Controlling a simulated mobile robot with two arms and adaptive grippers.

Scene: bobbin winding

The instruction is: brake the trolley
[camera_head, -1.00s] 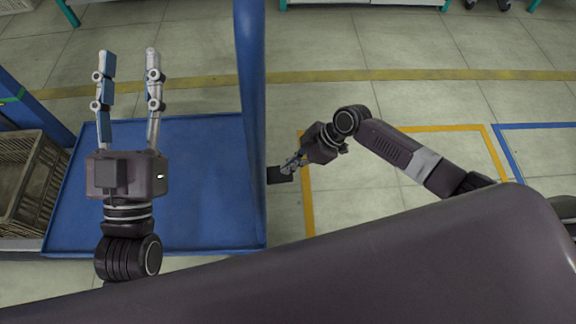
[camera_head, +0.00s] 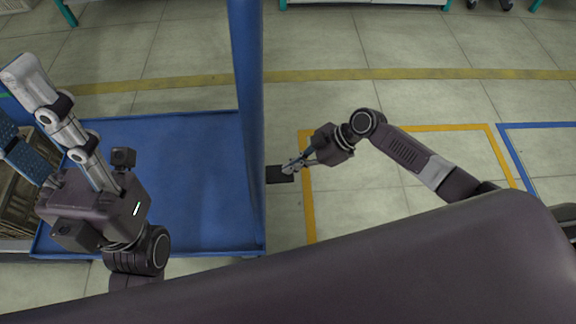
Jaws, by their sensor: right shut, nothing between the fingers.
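The blue trolley (camera_head: 205,180) stands in the middle left, with a blue upright post (camera_head: 248,100) at its right side. A small dark plate (camera_head: 279,174), which looks like a pedal, sticks out from the trolley's right edge near the floor. My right gripper (camera_head: 289,168) is shut and empty, its fingertips at the plate's right end. I cannot tell whether they touch it. My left gripper (camera_head: 20,110) is above the trolley's left side, its fingers spread wide and empty. It hides part of the deck.
A crate (camera_head: 18,210) stands at the far left, partly behind my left gripper. Yellow (camera_head: 308,205) and blue (camera_head: 510,150) floor lines mark areas to the right. Teal-legged furniture stands at the far edge.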

